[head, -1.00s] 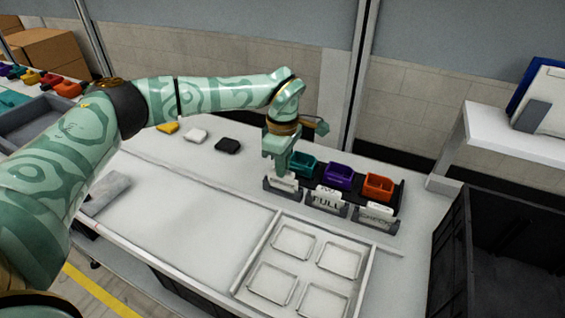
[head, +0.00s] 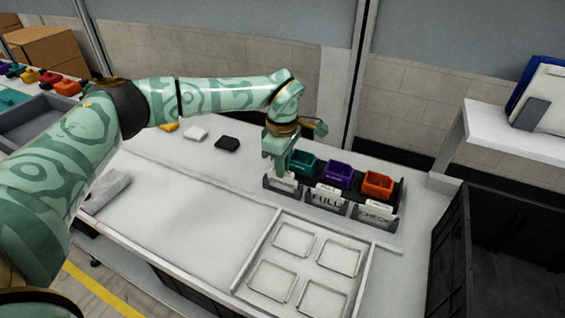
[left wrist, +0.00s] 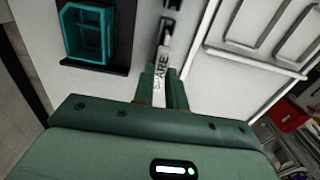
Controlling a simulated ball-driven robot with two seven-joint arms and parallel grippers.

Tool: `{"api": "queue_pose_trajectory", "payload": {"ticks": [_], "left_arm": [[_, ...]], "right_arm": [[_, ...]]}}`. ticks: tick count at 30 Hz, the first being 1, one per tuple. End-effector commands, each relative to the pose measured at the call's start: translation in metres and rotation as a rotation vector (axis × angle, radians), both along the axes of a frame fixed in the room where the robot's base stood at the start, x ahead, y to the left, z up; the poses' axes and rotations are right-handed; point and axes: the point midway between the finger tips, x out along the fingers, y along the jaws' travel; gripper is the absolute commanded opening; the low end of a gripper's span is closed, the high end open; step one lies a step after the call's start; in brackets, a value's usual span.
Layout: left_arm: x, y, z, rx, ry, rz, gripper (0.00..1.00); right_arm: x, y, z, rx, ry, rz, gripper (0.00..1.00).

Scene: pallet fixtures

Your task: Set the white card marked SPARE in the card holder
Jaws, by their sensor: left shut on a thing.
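My left gripper (head: 283,168) points down over the leftmost dark card holder (head: 268,184) and is shut on the white SPARE card (head: 285,184). In the left wrist view, the fingers (left wrist: 162,90) pinch the SPARE card (left wrist: 160,76), its lettering partly covered by a finger. The card is at the holder, its lower part seemingly behind the holder's front lip; I cannot tell whether it is fully seated. My right gripper is not in view.
Cards reading FULL (head: 325,198) and CHECK (head: 376,213) stand in neighbouring holders. Teal (head: 303,163), purple (head: 339,175) and orange (head: 378,183) bins stand behind. A tray with square recesses (head: 265,240) lies in front. A black crate (head: 450,245) is at the right.

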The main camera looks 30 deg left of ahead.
Motion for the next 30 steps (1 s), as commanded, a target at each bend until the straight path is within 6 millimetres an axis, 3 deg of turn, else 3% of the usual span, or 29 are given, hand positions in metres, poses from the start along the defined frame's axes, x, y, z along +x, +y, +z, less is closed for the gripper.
{"api": "queue_pose_trajectory", "payload": {"ticks": [23, 24, 26, 30], "left_arm": [[-0.0001, -0.0001, -0.0075, 0.000, 0.000, 0.000, 0.00], [-0.0001, -0.0001, -0.0075, 0.000, 0.000, 0.000, 0.25], [-0.0001, -0.0001, -0.0075, 0.000, 0.000, 0.000, 0.39], [-0.0001, -0.0001, -0.0075, 0.000, 0.000, 0.000, 0.39]], "right_arm": [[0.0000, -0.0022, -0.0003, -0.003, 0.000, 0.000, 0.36], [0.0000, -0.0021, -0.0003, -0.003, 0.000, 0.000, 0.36], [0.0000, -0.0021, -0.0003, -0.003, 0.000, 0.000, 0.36], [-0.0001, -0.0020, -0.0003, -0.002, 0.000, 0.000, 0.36]]}}
